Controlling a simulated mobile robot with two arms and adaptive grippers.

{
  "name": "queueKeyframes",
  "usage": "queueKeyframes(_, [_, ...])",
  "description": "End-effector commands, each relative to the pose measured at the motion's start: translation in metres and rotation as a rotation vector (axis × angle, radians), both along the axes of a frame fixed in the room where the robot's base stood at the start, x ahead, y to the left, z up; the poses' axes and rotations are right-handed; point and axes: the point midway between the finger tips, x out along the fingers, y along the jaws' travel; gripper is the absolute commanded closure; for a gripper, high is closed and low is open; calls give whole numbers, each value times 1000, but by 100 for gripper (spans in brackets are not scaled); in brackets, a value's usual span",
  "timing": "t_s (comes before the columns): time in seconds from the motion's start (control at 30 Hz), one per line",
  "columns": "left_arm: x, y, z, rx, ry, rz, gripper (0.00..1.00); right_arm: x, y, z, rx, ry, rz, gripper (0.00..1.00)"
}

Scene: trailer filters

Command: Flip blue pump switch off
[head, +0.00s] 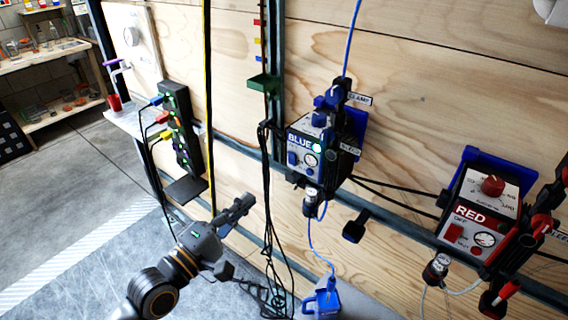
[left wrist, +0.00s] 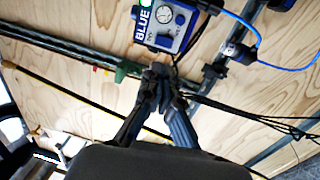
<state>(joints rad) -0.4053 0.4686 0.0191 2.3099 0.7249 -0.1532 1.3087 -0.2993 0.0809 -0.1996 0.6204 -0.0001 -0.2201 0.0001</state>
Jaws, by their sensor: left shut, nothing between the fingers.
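The blue pump (head: 306,148) is a box labelled BLUE, mounted on the wooden wall in the middle of the head view. Its front has a dial, a small gauge and a blue switch (head: 292,158) near the lower left. The pump also shows at the top of the left wrist view (left wrist: 168,22), with the switch (left wrist: 163,41) at its lower edge. My left gripper (head: 246,201) is shut and empty, below and left of the pump, apart from it. In the left wrist view its fingertips (left wrist: 158,72) show just below the pump. My right gripper is not in view.
A red pump (head: 480,212) hangs on the wall at right. A black power strip (head: 180,130) with coloured plugs is at left. Black cables (head: 268,220) hang between my gripper and the blue pump. A blue jug (head: 322,300) stands below the pump.

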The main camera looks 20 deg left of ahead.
Motion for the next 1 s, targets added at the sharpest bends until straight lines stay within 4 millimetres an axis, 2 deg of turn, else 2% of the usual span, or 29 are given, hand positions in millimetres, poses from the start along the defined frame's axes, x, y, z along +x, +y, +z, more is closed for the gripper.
queueKeyframes(0.17, [20, -7, 7, -3, -4, 1, 100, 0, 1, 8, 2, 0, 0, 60])
queueKeyframes(0.6, [104, -38, 17, 0, -1, 0, 100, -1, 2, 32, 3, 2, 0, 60])
queueKeyframes(0.8, [124, -45, 18, 0, 0, 0, 100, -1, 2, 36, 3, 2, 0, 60])
queueKeyframes(1.0, [128, -46, 17, 1, 0, 1, 100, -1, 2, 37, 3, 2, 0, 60])
